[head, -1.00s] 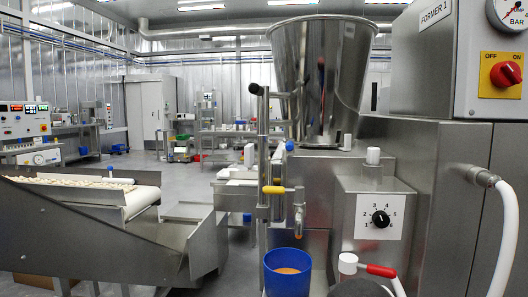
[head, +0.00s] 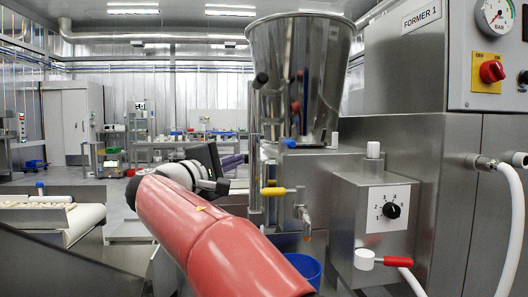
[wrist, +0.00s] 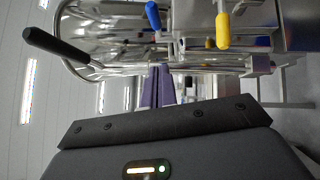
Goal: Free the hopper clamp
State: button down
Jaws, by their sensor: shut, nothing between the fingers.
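The steel hopper (head: 300,75) stands on top of the forming machine. A black-knobbed lever (head: 260,80) rises at the hopper's left side; its black handle (wrist: 55,45) shows large at the upper left in the wrist view. I cannot tell for sure whether this lever is the clamp. A blue handle (head: 289,143) sits below the hopper; it also shows in the wrist view (wrist: 152,15). My gripper (head: 241,160) has purple fingers (wrist: 160,72), shut and empty, left of the machine's posts and lower than the black knob. Contact with the posts cannot be judged.
A yellow-handled valve (head: 273,191) and a red-handled lever (head: 397,261) project from the machine front. A blue cup (head: 305,267) is partly hidden behind my red arm. A conveyor (head: 85,220) stands at left. A white hose (head: 515,215) runs at right.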

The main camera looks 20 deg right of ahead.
jog(key=shift+d, duration=0.1)
jog(key=p, duration=0.2)
send_near(285, 145)
jog(key=w+d, duration=0.1)
jog(key=w, duration=0.3)
jog(key=d, duration=0.2)
jog(key=d+r, duration=0.1)
jog(key=d, duration=0.1)
jog(key=shift+s+d, duration=0.1)
jog(key=shift+s, duration=0.15)
